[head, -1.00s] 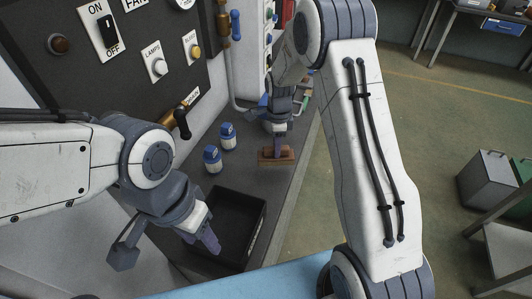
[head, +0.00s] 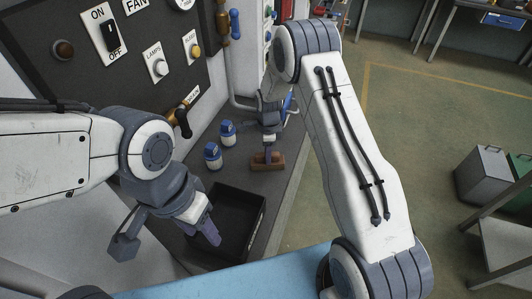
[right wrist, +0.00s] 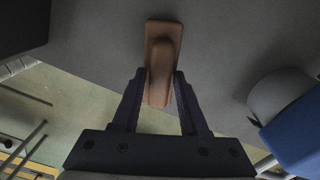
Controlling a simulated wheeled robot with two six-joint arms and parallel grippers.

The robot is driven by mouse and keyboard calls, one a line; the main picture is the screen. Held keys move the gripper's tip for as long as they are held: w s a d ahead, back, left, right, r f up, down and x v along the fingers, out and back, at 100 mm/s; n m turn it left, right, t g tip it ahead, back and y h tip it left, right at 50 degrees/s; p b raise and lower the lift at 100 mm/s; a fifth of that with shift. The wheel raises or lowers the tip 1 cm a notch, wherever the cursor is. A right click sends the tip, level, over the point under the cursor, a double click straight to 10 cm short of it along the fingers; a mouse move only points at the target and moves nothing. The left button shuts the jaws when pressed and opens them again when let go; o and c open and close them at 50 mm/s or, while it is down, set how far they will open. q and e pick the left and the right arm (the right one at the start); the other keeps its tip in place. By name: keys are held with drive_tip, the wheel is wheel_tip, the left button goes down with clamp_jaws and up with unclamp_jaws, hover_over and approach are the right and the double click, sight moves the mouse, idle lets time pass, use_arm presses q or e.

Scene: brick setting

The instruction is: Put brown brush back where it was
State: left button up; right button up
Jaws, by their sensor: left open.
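The brown brush (head: 267,161) is over the dark counter beyond the black tray in the head view. My right gripper (head: 268,148) points down at it from above. In the right wrist view the brush (right wrist: 162,45) has its handle between the two fingers (right wrist: 160,75), which meet its sides, so the gripper looks shut on it. I cannot tell whether the brush touches the counter. My left gripper (head: 210,238) is empty over the black tray; it is open.
The black tray (head: 262,212) stands nearer on the counter. Two blue-capped white bottles (head: 213,157) (head: 227,134) stand left of the brush. A switch panel (head: 140,75) rises at the left. The counter's right edge borders open floor.

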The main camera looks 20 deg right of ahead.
drive_tip(key=shift+o, duration=0.6)
